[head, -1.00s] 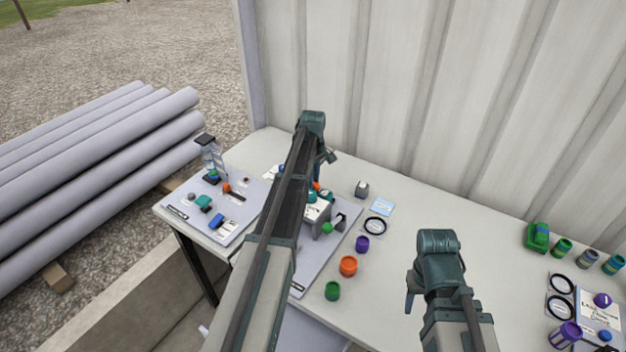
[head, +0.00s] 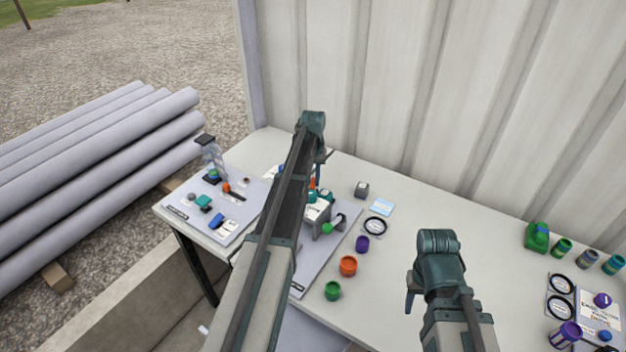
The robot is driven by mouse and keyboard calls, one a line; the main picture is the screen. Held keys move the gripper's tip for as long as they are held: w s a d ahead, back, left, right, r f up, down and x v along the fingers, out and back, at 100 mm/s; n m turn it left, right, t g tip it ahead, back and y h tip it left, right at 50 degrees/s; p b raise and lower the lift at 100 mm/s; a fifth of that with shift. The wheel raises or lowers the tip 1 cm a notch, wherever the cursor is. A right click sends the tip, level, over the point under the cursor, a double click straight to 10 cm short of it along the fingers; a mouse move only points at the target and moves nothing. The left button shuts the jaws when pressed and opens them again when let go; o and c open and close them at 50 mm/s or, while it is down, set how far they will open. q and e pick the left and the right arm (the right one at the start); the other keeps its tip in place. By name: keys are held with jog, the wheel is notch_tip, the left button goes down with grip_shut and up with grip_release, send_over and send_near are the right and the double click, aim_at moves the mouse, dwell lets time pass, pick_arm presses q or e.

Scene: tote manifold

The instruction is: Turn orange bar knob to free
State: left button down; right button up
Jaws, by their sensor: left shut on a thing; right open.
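A small orange piece (head: 312,184), which looks like the orange bar knob, stands upright at the back of the manifold panel (head: 318,258). My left gripper (head: 316,178) points down onto it from above and is shut on it. My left arm hides part of the panel, and the knob's exact angle and any markings are too small to tell. My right gripper (head: 409,303) is open and empty, above the front of the table, right of the panel.
Purple (head: 362,244), orange (head: 348,266) and green (head: 332,291) caps stand along the panel's right side. A grey box with a green knob (head: 327,228) is on the panel. Another panel (head: 233,226) lies left. The table (head: 440,205) is clear at right centre.

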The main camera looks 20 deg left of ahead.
aim_at(313, 182)
pick_arm(q)
jog(key=m, duration=0.4)
jog(key=shift+m, duration=0.7)
jog(key=c, duration=0.8)
grip_release()
jog(key=shift+o, duration=0.2)
jog(key=shift+r, duration=0.1)
notch_tip(313, 182, up, 14)
jog(key=p, duration=1.3)
jog(key=shift+p, duration=0.4)
jog(key=shift+f, duration=0.2)
